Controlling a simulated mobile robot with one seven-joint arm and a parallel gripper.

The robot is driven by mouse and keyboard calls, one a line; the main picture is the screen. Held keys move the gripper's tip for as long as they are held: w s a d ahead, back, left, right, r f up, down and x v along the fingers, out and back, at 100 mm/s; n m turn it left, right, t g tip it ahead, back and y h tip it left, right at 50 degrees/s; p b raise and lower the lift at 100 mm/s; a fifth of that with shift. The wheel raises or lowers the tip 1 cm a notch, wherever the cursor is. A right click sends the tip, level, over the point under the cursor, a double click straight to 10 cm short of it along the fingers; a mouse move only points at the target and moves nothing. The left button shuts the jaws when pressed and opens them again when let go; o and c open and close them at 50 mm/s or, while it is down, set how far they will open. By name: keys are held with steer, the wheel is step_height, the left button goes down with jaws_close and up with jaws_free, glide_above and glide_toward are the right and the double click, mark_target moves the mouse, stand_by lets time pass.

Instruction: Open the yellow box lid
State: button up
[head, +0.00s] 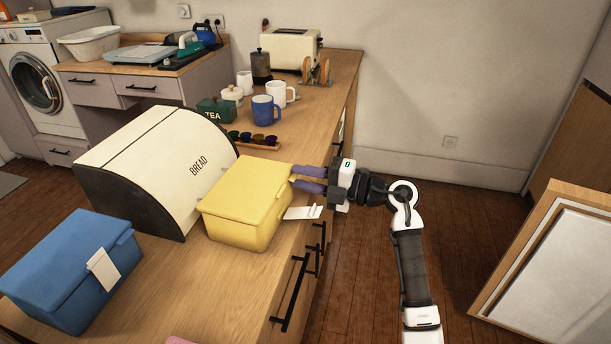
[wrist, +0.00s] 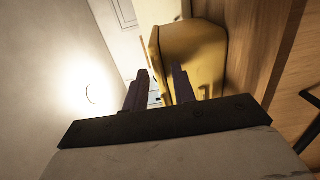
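The yellow box (head: 246,214) stands on the wooden counter beside the bread bin, and its lid (head: 250,186) is closed. A white tag (head: 302,212) sticks out at the box's right side. My gripper (head: 298,178) is at the right side of the box, near the lid's edge, with its purple fingers pointing left at it. In the wrist view the fingers (wrist: 160,77) stand apart with a gap between them. The right finger overlaps the yellow box (wrist: 192,50) there. I cannot tell whether the fingertips touch the box.
The cream bread bin (head: 160,160) stands left of the yellow box. A blue box (head: 70,268) with a white tag is at the front left. Mugs (head: 265,110), a green tea tin (head: 215,110) and a toaster (head: 290,48) stand farther back. Black drawer handles (head: 291,293) project from the counter front.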

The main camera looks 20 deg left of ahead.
steer(key=shift+c, duration=0.5)
jaws_close()
stand_by(0.8)
